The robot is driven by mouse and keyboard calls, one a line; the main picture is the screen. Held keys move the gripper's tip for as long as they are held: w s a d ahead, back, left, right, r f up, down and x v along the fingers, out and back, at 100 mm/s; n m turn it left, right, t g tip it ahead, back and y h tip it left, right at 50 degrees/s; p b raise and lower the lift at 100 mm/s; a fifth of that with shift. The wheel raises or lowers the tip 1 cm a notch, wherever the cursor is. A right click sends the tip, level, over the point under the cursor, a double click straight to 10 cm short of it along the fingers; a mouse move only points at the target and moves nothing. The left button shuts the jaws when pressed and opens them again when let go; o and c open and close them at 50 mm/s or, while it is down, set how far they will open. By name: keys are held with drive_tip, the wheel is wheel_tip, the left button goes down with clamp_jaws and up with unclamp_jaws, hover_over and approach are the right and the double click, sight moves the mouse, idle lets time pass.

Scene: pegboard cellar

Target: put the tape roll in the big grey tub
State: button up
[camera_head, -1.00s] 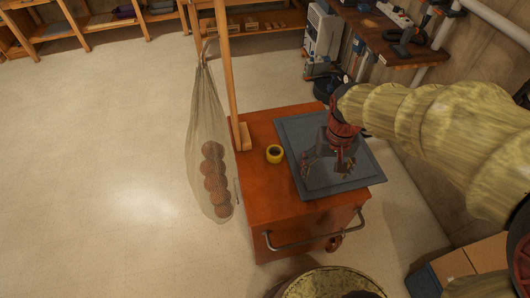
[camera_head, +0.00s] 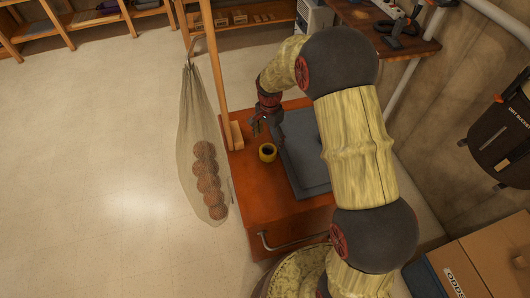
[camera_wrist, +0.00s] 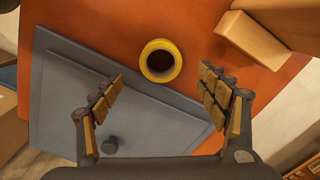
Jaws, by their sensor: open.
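The yellow tape roll (camera_head: 267,158) lies flat on the orange cart top, beside a big grey square piece (camera_head: 303,160) with a raised rim. In the wrist view the tape roll (camera_wrist: 146,61) shows as a ring with a dark centre, ahead of and between my fingertips. The grey piece (camera_wrist: 75,85) there carries a small dark knob; I cannot tell whether it is a tub or a lid. My gripper (camera_head: 263,126) is open and empty, above the cart near the tape roll; its fingers (camera_wrist: 160,86) are wide apart. My arm hides part of the grey piece.
A wooden post (camera_head: 224,75) with a block foot (camera_head: 237,135) stands at the cart's back left corner, close to my gripper. A net bag of brown balls (camera_head: 205,170) hangs left of the cart. Cardboard boxes (camera_head: 478,270) are at right. The left floor is clear.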

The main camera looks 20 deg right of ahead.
sight(268, 153)
wheel_tip(268, 153, down, 8)
drive_tip(key=b, duration=0.3)
drive_tip(key=shift+w+r, duration=0.1)
drive_tip(key=shift+r, duration=0.1)
drive_tip(key=c, duration=0.3)
drive_tip(key=c, duration=1.1)
